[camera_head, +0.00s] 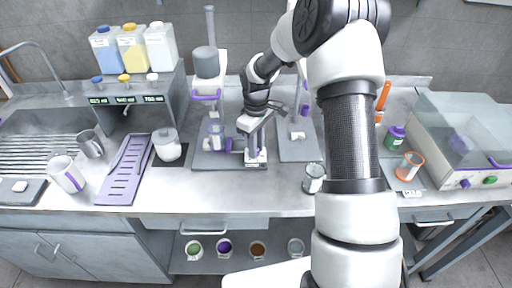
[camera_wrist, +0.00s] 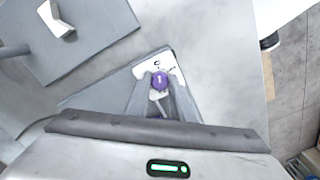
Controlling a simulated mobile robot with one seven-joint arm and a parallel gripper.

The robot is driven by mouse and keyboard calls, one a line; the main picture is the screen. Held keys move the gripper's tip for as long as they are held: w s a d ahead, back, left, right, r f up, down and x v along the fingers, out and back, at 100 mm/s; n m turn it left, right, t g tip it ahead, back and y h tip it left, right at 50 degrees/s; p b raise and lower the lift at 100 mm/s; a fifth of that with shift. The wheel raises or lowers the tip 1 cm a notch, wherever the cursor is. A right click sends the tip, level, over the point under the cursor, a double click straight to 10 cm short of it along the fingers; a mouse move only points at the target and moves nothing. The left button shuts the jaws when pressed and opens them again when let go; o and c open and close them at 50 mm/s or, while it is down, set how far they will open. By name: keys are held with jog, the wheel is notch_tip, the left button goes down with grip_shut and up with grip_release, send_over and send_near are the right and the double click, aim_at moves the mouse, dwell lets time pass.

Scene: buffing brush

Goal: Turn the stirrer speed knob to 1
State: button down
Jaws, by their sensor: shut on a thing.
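The stirrer speed knob (camera_wrist: 159,80) is a small purple knob with a pale pointer mark, on a white panel (camera_wrist: 150,65) with dark markings in the wrist view. My gripper (camera_wrist: 158,88) is shut on the knob, one grey finger on each side. In the head view my gripper (camera_head: 255,150) reaches down to the front right corner of the left stirrer's grey base (camera_head: 215,161). The knob is mostly hidden there by the fingers. The printed speed marks are too small to read.
A beaker (camera_head: 216,138) stands on the stirrer base under the mixing head (camera_head: 207,65). A second grey base (camera_head: 296,150) lies to the right. A glass jar (camera_head: 313,178) stands near the front edge. A purple rack (camera_head: 126,168) and a white pot (camera_head: 167,146) are to the left.

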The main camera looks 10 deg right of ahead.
jog(key=m+b, duration=0.2)
jog(key=m, duration=0.3)
jog(key=shift+m, duration=0.3)
jog(key=m+b, duration=0.1)
jog(key=m, duration=0.4)
jog(key=shift+a, duration=0.1)
dwell(0.4)
jog(key=c, duration=1.5)
grip_release()
jog(key=shift+c, duration=0.2)
notch_tip(320, 180, up, 18)
jog(key=shift+f, duration=0.25)
jog(key=shift+s+r, duration=0.1)
